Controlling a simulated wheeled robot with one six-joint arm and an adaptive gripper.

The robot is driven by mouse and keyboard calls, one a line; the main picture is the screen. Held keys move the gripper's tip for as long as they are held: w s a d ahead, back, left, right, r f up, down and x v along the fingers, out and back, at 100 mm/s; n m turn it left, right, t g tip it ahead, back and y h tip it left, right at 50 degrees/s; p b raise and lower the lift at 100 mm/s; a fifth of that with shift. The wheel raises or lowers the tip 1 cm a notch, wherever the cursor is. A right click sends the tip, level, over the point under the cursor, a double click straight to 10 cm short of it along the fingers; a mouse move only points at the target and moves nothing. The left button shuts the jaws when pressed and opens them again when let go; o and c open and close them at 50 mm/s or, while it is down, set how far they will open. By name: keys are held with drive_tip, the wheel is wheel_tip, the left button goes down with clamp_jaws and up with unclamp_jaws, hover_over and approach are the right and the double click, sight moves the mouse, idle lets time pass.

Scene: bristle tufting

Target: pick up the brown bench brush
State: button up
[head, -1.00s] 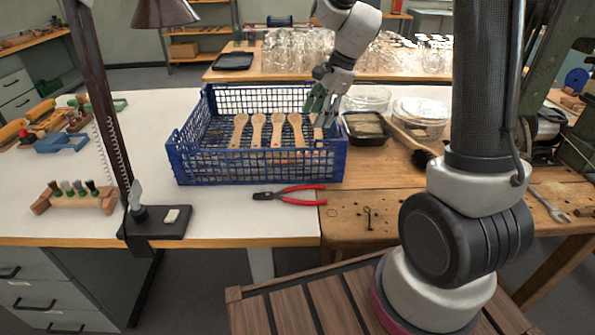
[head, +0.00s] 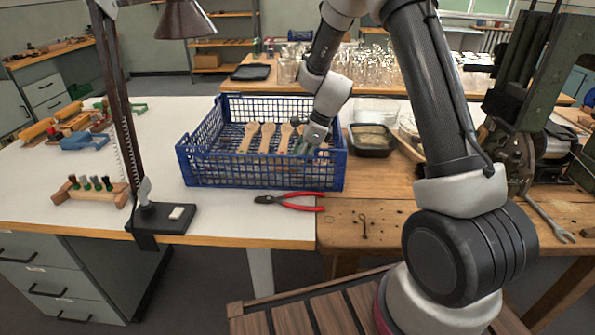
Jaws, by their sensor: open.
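The brown bench brush appears to lie on the wooden bench right of the black tray; a strip of its brown handle (head: 407,149) shows beside my arm. Its dark bristle end is hidden behind my arm. My gripper (head: 303,148) is open, pointing down at the right end of the blue crate (head: 262,176), left of and apart from the brush. The crate holds several pale wooden brush handles (head: 267,138) in a row. Whether the fingertips touch any of them is too small to tell.
A black tray (head: 372,153) and clear tubs (head: 376,108) stand right of the crate. Red-handled pliers (head: 292,203) lie in front of it. A lamp stand (head: 160,217) rises at left. A wrench (head: 549,222) lies at right. Glassware fills the table behind.

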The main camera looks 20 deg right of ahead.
drive_tip(key=x, duration=0.3)
drive_tip(key=shift+w+f, duration=0.1)
drive_tip(key=shift+f, duration=0.15)
drive_tip(key=shift+c, duration=0.4)
drive_tip(key=c, duration=0.8)
wheel_tip(320, 180, up, 10)
drive_tip(key=shift+r, duration=0.1)
drive_tip(key=shift+c, duration=0.2)
